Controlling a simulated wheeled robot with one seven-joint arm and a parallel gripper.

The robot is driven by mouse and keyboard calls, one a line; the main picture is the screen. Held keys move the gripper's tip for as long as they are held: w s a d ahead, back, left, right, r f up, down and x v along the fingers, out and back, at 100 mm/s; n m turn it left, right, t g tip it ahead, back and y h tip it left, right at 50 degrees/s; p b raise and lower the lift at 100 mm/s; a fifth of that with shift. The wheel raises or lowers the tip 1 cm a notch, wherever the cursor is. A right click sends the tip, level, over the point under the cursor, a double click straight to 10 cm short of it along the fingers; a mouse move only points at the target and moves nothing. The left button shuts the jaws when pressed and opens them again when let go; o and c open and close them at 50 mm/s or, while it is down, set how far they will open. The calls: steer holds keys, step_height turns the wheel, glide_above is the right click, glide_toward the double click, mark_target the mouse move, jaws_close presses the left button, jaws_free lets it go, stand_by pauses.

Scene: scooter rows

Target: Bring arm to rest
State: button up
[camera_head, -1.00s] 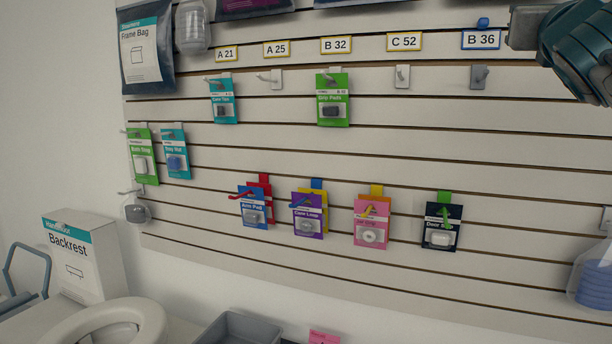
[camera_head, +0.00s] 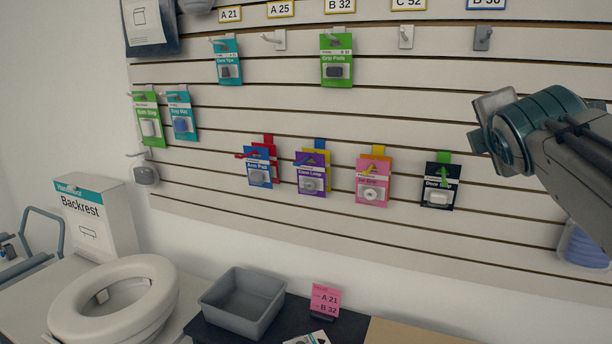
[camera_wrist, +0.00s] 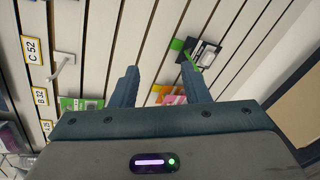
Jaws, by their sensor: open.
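My gripper (camera_wrist: 160,90) shows in the wrist view with its two dark fingers spread apart and nothing between them. Behind the fingers is the white slatted wall, with a black packet (camera_wrist: 203,52) and a green packet (camera_wrist: 78,104) beyond. In the head view my arm reaches in from the right edge, in front of the wall and right of the Door Stop packet (camera_head: 440,184). The fingers themselves cannot be made out there.
Packets hang on the slatted wall (camera_head: 400,115), among them a green Grip Pads packet (camera_head: 337,60). Below are a grey bin (camera_head: 243,303), a pink card (camera_head: 325,300), a white ring seat (camera_head: 115,300) and a Backrest box (camera_head: 95,215). Hooks under A 25, C 52 and B 36 are bare.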

steer(key=s+a+f+m+g+y, duration=0.2)
steer(key=s+a+f+m+g, duration=0.2)
steer(key=f, duration=0.8)
steer(key=s+a+f+m+g+y, duration=0.1)
steer(key=s+a+f+m+g, duration=0.3)
steer(key=s+f+m, duration=0.3)
steer(key=s+a+f+m+g+y, duration=0.2)
steer(key=s+a+f+m, duration=0.4)
steer(key=f, duration=1.1)
steer(key=shift+s+a+f+m+g+y, duration=0.3)
steer(key=shift+s+f+m+g, duration=0.1)
steer(key=shift+m+g, duration=0.5)
